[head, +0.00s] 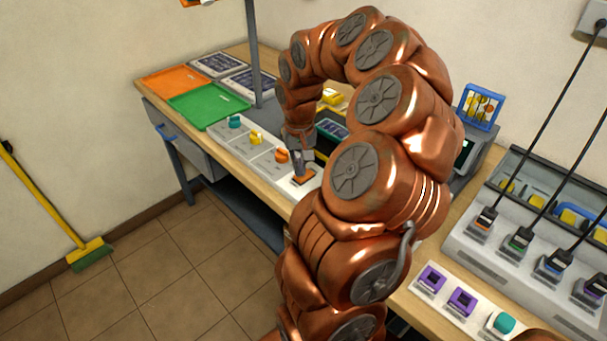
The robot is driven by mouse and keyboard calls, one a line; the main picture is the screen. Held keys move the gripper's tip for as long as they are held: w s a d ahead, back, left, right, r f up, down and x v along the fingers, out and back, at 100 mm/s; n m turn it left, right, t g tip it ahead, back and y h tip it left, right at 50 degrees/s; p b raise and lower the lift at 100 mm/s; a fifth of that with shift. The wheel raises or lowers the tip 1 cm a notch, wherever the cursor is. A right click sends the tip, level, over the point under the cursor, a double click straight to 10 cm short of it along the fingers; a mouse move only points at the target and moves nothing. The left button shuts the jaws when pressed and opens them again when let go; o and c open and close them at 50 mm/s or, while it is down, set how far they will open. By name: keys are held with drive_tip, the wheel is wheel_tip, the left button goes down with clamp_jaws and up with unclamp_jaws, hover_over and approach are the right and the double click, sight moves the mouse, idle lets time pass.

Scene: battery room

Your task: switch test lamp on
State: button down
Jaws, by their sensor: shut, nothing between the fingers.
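My copper arm arches over the bench, and my gripper (301,172) points down at the front edge of a long white panel (238,139). Its fingers are shut and hold nothing. The tips are at or just above a small orange-and-dark piece (305,178) at the right end of the panel; I cannot tell whether they touch. This piece may be a switch, but its detail is too small and partly covered. I cannot make out a test lamp for certain; my arm hides much of the bench behind it.
The panel also bears teal (235,122), yellow (256,137) and orange (281,155) pieces. A green tray (208,105) and an orange tray (176,79) lie at the left. A grey post (254,50) rises behind the panel. A charger unit (480,245) with cables stands at the right.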

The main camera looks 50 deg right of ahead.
drive_tip(key=shift+f+b, duration=0.5)
drive_tip(key=shift+f, duration=0.15)
idle(0.3)
drive_tip(key=shift+r+p, duration=0.7)
drive_tip(key=shift+r, duration=2.85)
